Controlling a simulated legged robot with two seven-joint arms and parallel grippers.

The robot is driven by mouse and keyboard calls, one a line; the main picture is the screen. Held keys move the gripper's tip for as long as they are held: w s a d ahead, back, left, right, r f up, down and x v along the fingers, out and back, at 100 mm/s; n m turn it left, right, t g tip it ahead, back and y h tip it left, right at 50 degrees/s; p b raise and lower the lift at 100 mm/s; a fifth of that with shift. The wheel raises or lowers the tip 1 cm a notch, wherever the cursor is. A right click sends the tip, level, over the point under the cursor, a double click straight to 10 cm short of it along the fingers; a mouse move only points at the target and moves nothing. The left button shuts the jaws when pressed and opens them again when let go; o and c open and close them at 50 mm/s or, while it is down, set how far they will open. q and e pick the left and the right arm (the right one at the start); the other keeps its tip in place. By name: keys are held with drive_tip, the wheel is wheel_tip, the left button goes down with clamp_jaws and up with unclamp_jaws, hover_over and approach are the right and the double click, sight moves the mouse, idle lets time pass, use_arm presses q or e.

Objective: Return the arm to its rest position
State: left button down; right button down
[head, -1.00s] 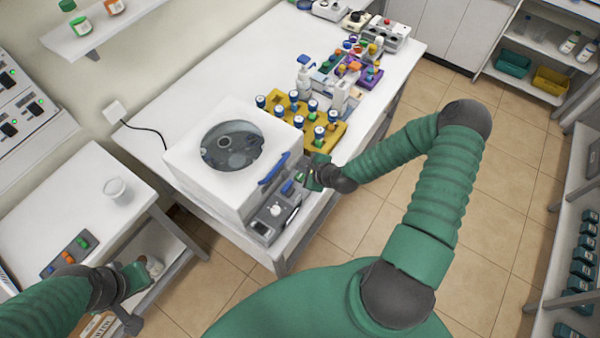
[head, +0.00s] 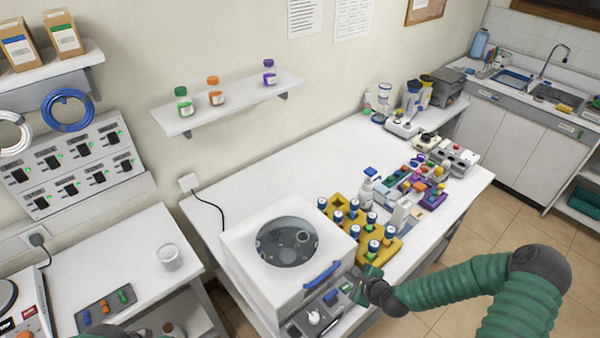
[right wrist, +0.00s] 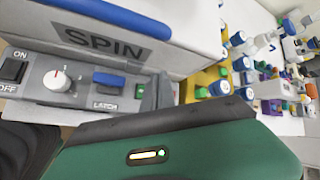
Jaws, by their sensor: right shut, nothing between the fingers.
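My right gripper (head: 360,277) is at the front right of the white centrifuge (head: 235,240), close to its control panel (head: 318,318). It is shut and empty. In the right wrist view my shut fingertips (right wrist: 158,92) are just right of the panel's blue switch (right wrist: 109,79), below the SPIN label (right wrist: 100,40). I cannot tell if they touch the panel. My right arm (head: 450,285) reaches in from the lower right. Only a sliver of my left arm shows at the bottom left edge; its gripper is out of the picture.
A yellow rack (head: 384,252) with several blue-capped vials stands right of the centrifuge, near my right gripper. Bottles and a purple rack (head: 432,200) are beyond it. A side table (head: 110,250) with a cup (head: 169,257) is at the left. Tiled floor (head: 475,232) is open at the right.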

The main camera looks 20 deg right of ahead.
drive_tip(key=s+a+f+n+g+b, duration=0.1)
drive_tip(key=n, duration=0.2)
drive_tip(key=s+a+f+n+g+b, duration=0.1)
drive_tip(key=a+n+b, duration=0.1)
drive_tip(key=s+a+f+n+g+y+b, duration=0.1)
drive_tip(key=n+b, duration=0.1)
drive_tip(key=n, duration=0.1)
drive_tip(key=shift+s+a+f+n, duration=0.2)
drive_tip(key=shift+s+a+n, duration=0.05)
drive_tip(key=shift+s+n, duration=0.1)
drive_tip(key=s+a+r+n+g+b, duration=0.1)
drive_tip(key=s+a+r+n+b, duration=0.2)
drive_tip(key=s+n+b, duration=0.2)
drive_tip(key=s+a+r+n+g+h+b, duration=0.1)
drive_tip(key=s+n, duration=0.5)
drive_tip(key=n, duration=0.6)
drive_tip(key=a+r+g+b, duration=0.1)
drive_tip(key=a+r+b, duration=0.1)
drive_tip(key=a+b, duration=0.1)
drive_tip(key=shift+a+r+g+h+b, duration=0.2)
drive_tip(key=shift+a+g+h+b, duration=0.1)
drive_tip(key=shift+b, duration=0.05)
drive_tip(key=shift+d, duration=0.35)
drive_tip(key=shift+a, duration=0.2)
idle(3.9)
